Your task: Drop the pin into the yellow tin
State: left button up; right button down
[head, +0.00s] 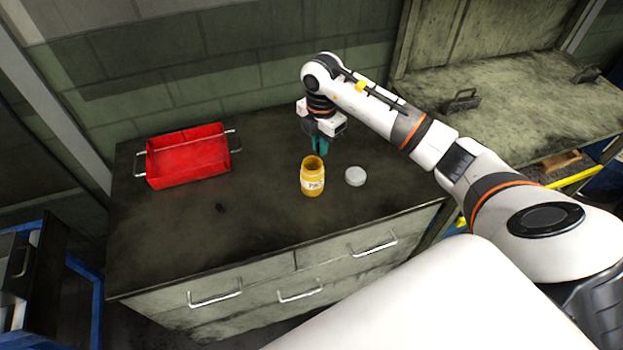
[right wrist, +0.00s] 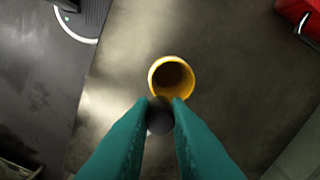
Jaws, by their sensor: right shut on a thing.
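The yellow tin (head: 312,178) stands upright and open on the dark cabinet top, with a pale label on its front. In the right wrist view its round mouth (right wrist: 172,78) shows just beyond my fingertips. My right gripper (head: 320,146) is above the cabinet top, close behind the tin in the head view. Its teal fingers (right wrist: 160,112) are shut on a dark round-ended pin (right wrist: 160,115). The pin's end overlaps the near rim of the tin in the wrist view; its height above the rim is unclear. My left gripper is not in view.
A white round lid (head: 355,176) lies right of the tin. A red tray (head: 188,158) with metal handles sits at the left back. A small dark piece (head: 220,208) lies left of the tin. The cabinet's front left is clear.

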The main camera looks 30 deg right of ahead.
jog(key=c, duration=1.3)
grip_release()
jog(key=shift+r, duration=0.1)
notch_tip(320, 180, up, 12)
jog(key=b, duration=0.1)
